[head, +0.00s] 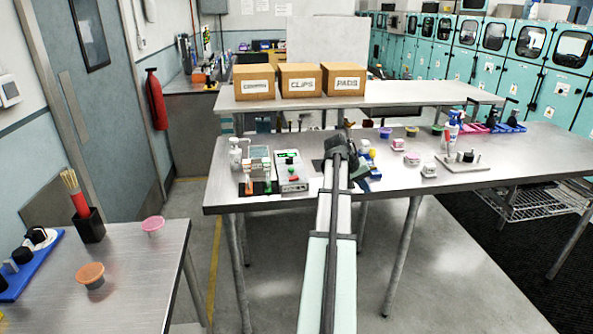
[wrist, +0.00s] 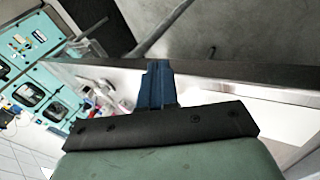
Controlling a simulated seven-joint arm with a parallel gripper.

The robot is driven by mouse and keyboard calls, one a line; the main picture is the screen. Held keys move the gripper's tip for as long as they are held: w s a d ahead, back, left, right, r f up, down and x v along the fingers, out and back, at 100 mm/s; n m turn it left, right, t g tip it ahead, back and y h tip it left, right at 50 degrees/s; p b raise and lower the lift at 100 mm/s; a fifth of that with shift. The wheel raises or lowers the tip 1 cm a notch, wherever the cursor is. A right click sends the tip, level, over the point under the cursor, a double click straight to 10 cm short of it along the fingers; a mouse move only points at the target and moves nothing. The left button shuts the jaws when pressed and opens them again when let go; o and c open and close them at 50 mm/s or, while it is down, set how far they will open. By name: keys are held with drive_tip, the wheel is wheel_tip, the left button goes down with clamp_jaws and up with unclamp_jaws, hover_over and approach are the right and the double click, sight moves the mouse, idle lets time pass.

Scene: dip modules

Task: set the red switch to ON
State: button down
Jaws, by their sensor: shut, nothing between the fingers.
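A small white box (head: 290,171) with a green display stands on the middle table, left of my arm. A small red part (head: 293,179) shows on its front half and may be the red switch. It is too small to tell its position or any ON marking. My gripper (head: 374,175) is to the right of the box, over the table's front part, apart from it and partly hidden by my arm. In the wrist view its blue fingers (wrist: 156,72) are together, with nothing between them. The box is not recognisable in the wrist view.
Left of the box stand a rack with orange and green tubes (head: 257,186) and a white bottle (head: 235,153). Small jars (head: 398,144) and a flat plate with knobs (head: 463,161) are to the right. Labelled cardboard boxes (head: 300,80) stand on the shelf behind.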

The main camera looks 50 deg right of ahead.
wheel_tip(320, 180, up, 6)
drive_tip(key=d+f, duration=0.1)
wheel_tip(320, 180, up, 11)
drive_tip(key=n+t+y, duration=0.2)
drive_tip(key=t+y, duration=0.1)
drive_tip(key=t, duration=0.3)
hover_over(297, 176)
drive_tip(key=s+a, duration=0.1)
drive_tip(key=a, duration=0.3)
drive_tip(key=shift+s+d+f, duration=0.1)
drive_tip(key=shift+s+f, duration=0.05)
drive_tip(key=shift+f, duration=0.05)
drive_tip(key=x, duration=0.8)
drive_tip(key=s+x, duration=0.1)
drive_tip(key=x, duration=0.3)
drive_tip(key=shift+w+f, duration=0.1)
drive_tip(key=shift+f, duration=0.3)
drive_tip(key=shift+d+f, duration=0.2)
drive_tip(key=shift+f, duration=0.4)
